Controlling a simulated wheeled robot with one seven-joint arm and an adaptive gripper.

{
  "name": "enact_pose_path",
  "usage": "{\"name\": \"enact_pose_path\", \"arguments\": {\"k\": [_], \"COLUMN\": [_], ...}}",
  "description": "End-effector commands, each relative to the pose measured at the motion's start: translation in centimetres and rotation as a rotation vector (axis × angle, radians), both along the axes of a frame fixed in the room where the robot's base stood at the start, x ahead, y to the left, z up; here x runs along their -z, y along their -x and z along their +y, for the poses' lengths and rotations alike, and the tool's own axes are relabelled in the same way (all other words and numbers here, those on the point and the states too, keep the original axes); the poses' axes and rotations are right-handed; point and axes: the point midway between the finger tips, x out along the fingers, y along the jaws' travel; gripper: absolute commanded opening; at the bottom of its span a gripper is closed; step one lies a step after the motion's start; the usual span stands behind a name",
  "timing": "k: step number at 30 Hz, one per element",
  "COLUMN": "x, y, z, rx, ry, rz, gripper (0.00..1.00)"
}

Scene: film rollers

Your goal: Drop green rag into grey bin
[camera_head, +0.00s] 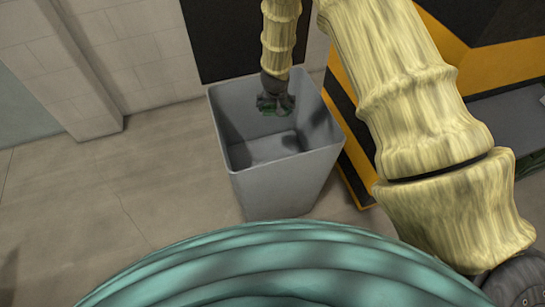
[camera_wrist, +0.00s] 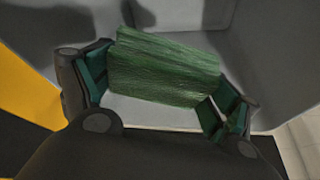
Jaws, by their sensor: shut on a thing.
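The grey bin (camera_head: 283,187) stands on the floor in the head view, open at the top. My gripper (camera_head: 275,104) hangs over the bin's opening, at about rim height near its back wall; whether its tips are below the rim is hard to tell. In the wrist view my gripper (camera_wrist: 160,90) is shut on the green rag (camera_wrist: 164,68), which lies between the two fingers. The bin's grey inner wall (camera_wrist: 255,50) and pale bottom show behind the rag. In the head view the rag is small and dark, hard to separate from the fingers.
A yellow and black machine (camera_head: 350,140) stands close to the bin's right side. A pale wall with a pillar (camera_head: 75,70) and a black panel (camera_head: 245,40) are behind the bin. The tiled floor (camera_head: 110,210) left of the bin is clear.

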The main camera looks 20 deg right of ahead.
Motion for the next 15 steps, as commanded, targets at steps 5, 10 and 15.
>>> {"name": "enact_pose_path", "arguments": {"k": [5, 10, 15], "x": [0.91, 0.85, 0.85], "y": [-0.03, -0.02, -0.02], "z": [0.01, 0.02, 0.03], "rx": [0.001, 0.0, 0.0], "ry": [-0.001, -0.001, 0.0], "rz": [0.0, 0.0, 0.0], "gripper": [0.66, 0.66, 1.0]}}
